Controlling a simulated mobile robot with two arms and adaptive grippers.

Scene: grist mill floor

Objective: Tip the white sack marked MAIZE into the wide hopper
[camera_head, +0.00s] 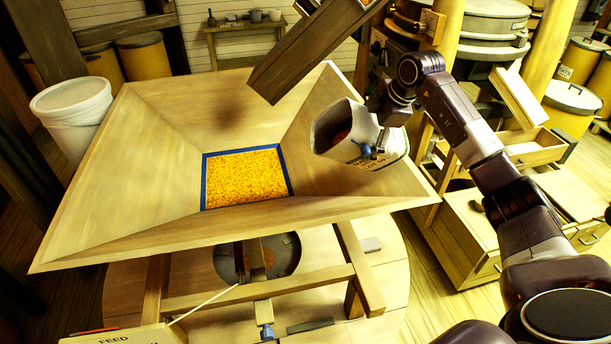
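The wide wooden hopper (130,165) fills the middle of the view, its mouth facing up. Yellow maize kernels (245,176) lie at its bottom inside a blue-edged square. A white sack (343,122) is over the hopper's right side, tilted with its open mouth toward the left. Some reddish-brown contents show inside its mouth. The dark lettering on its side is too angled to read. My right gripper (376,143) is shut on the sack at its right side; part of the grip is hidden. No stream of grain shows between sack and hopper. My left gripper is out of view.
A dark wooden beam (308,45) hangs over the hopper's back right. A white bucket (72,112) stands at left. A box marked FEED (125,336) is at front left. Drawers (535,150) and yellow barrels (575,105) stand at right.

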